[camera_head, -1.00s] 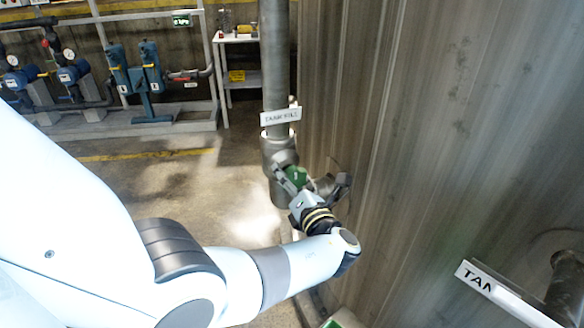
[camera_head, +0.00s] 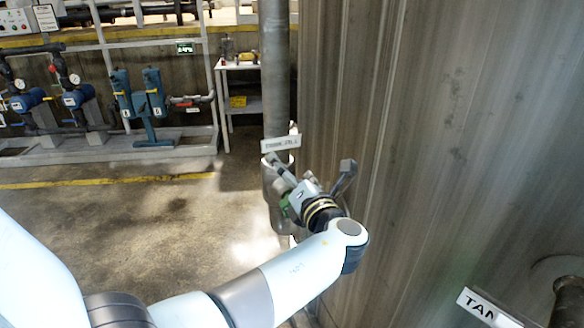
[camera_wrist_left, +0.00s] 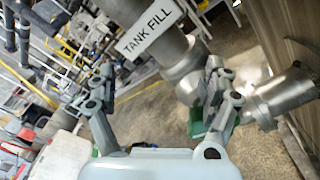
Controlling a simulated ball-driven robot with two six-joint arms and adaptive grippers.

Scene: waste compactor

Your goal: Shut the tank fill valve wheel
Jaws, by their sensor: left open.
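The TANK FILL sign (camera_head: 281,143) hangs on the vertical grey pipe, and it reads clearly in the left wrist view (camera_wrist_left: 149,32). The green valve wheel (camera_head: 285,207) shows only as small green patches below the sign, mostly hidden by my gripper. In the left wrist view the green part (camera_wrist_left: 197,122) sits behind the right-hand finger. My left gripper (camera_head: 312,168) is open in front of the valve, its fingers (camera_wrist_left: 160,85) spread wide with nothing seen held between them. Whether a finger touches the wheel I cannot tell. My right gripper is not in view.
The tall ribbed metal wall (camera_head: 440,130) stands close to the right of the pipe. A second sign, partly cut off (camera_head: 488,307), sits by a dark pipe at lower right. Blue pumps (camera_head: 75,98) and a white shelf (camera_head: 238,85) stand back left. The floor between is open.

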